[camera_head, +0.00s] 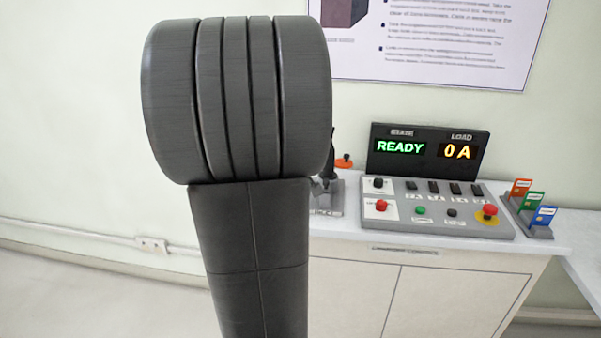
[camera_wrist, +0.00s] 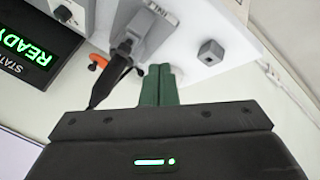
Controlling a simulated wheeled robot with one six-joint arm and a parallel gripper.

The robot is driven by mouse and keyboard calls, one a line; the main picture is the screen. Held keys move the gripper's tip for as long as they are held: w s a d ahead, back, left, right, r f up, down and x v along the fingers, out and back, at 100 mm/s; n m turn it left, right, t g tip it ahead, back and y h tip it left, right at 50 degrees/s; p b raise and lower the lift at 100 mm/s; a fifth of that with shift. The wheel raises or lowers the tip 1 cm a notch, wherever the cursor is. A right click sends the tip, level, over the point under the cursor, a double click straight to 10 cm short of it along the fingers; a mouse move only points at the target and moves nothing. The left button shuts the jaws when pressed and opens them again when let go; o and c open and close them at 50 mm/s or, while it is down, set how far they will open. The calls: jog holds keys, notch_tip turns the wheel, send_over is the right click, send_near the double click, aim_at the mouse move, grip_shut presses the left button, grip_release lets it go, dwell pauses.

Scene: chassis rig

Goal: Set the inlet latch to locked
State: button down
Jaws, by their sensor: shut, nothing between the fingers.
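A grey fixture (camera_wrist: 146,30) with a small, partly readable label sits on the white counter; it looks like the inlet. A dark tapered handle-like part (camera_wrist: 108,82) sticks out from it. In the head view the grey fixture (camera_head: 327,198) stands left of the control panel, partly hidden behind my arm, with the dark part (camera_head: 331,160) rising from it. My gripper (camera_wrist: 160,72) shows two green fingers, shut together and empty, beside the dark part with no clear contact. I cannot make out which position the latch is in. The head view hides my gripper.
The control panel (camera_head: 437,212) has switches, buttons and a red stop knob (camera_head: 487,212). Its display (camera_head: 427,150) reads READY and 0 A. An orange item (camera_head: 344,162) lies behind the fixture. A card rack (camera_head: 540,231) stands right. A small grey block (camera_wrist: 210,52) sits near the fixture.

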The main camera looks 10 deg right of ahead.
aim_at(326, 182)
jog(key=w+d+f, duration=0.3)
jog(key=w+d, duration=0.1)
jog(key=shift+d+f+p, duration=0.15)
jog(key=shift+d+p, duration=0.1)
jog(key=shift+p, duration=0.2)
jog(key=w, duration=0.3)
jog(key=shift+d+p, duration=0.35)
